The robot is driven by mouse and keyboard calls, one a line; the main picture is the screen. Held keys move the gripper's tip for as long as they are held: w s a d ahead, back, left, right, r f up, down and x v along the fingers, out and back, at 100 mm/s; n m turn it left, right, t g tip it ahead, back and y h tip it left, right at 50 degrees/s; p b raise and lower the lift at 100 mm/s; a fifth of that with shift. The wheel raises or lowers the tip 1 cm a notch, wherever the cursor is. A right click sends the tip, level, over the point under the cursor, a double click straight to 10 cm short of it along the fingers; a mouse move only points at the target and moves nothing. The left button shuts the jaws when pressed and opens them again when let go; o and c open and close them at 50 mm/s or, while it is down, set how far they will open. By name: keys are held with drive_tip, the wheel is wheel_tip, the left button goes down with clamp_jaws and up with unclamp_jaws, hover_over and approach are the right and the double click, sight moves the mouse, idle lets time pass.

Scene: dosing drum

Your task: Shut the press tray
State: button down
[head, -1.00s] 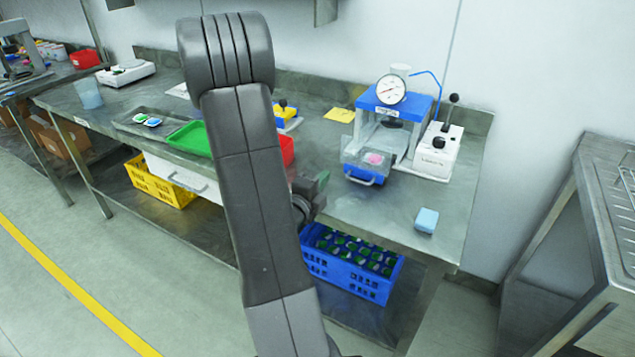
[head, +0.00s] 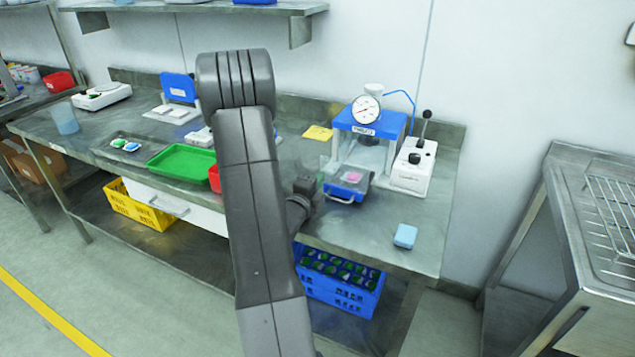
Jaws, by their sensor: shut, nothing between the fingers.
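The press (head: 368,122) stands at the right part of the bench, with a blue top and a round dial gauge. A pink piece (head: 352,177) lies on the tray. My gripper (head: 313,192) is shut and empty, just left of the tray front. It is small and partly hidden by my arm, and I cannot tell whether it touches the tray.
A white lever box (head: 412,168) stands right of the press. A light blue block (head: 405,236) lies near the bench's front right. A green tray (head: 181,163) sits left of my arm. A blue crate (head: 340,283) is under the bench.

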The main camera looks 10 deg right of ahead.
drive_tip(key=shift+w+d+f+b, duration=0.1)
drive_tip(key=shift+w+d+b, duration=0.15)
drive_tip(key=shift+w+b, duration=0.15)
drive_tip(key=b+x, duration=0.7)
drive_tip(key=x, duration=0.6)
drive_tip(key=shift+w+d+b, duration=0.3)
drive_tip(key=shift+b, duration=0.1)
drive_tip(key=shift+w+d, duration=0.3)
drive_tip(key=shift+w, duration=0.15)
drive_tip(key=shift+r, duration=0.45)
